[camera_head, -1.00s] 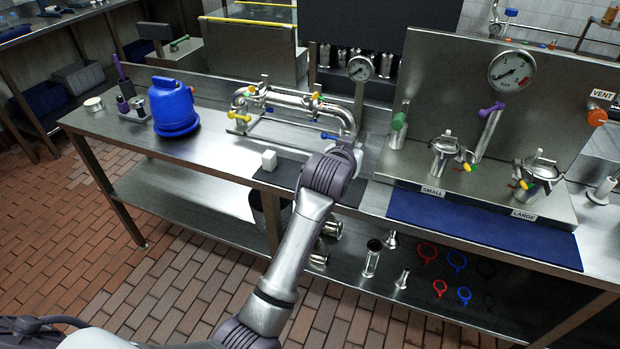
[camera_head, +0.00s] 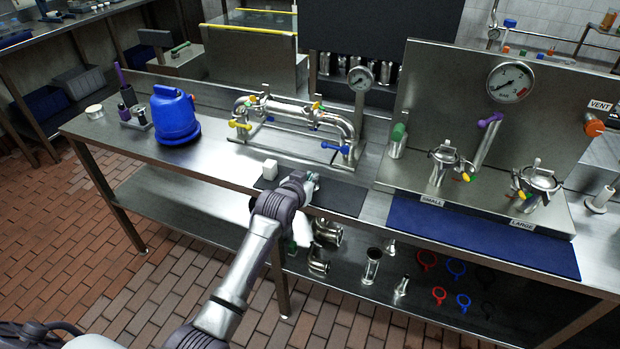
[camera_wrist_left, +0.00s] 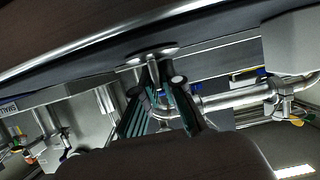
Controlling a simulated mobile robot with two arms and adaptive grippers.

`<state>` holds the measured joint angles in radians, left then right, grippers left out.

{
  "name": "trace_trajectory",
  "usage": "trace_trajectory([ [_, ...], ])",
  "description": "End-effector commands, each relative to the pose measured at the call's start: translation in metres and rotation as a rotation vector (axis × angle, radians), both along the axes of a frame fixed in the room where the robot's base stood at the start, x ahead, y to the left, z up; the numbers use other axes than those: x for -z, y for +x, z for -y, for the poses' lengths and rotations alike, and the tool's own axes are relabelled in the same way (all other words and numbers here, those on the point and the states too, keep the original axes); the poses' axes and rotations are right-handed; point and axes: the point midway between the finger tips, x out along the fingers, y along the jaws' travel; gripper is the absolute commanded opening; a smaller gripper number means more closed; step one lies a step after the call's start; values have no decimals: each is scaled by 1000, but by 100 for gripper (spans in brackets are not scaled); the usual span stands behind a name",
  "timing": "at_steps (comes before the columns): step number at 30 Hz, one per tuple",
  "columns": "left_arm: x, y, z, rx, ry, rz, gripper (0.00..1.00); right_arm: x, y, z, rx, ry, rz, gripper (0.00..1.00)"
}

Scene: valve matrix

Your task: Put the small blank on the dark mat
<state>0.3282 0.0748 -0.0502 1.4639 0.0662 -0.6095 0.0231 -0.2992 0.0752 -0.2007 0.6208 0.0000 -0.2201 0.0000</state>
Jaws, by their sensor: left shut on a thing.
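The dark mat (camera_head: 338,199) lies flat along the front of the steel bench, partly covered by my left arm. My left gripper (camera_head: 311,182) is over the mat's left half, seen from behind; its fingers hardly show in the head view. In the left wrist view, the left gripper (camera_wrist_left: 157,88) has its two fingers closed around a small shiny metal piece with a round flange, which I take as the small blank (camera_wrist_left: 152,52). The blank is hidden in the head view. I cannot tell whether it touches the mat. My right gripper is not in view.
The pipe assembly (camera_head: 290,112) with coloured handles is behind. A blue mat (camera_head: 480,235) lies to the right, before the valve panel. A blue jug (camera_head: 174,115) stands left. The dark mat's right half is clear.

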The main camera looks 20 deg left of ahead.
Motion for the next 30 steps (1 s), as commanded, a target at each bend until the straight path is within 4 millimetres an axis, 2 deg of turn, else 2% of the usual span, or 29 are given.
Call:
trace_trajectory([
  [9,3,0,0,0,0,0,0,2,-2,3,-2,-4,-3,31],
  [10,3,0,0,0,0,-1,11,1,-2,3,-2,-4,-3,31],
  [14,3,0,0,0,0,-1,32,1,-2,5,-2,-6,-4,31],
  [25,-2,-1,0,0,0,1,33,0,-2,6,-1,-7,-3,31],
  [30,-9,-23,0,0,0,0,33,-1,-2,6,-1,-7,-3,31],
])
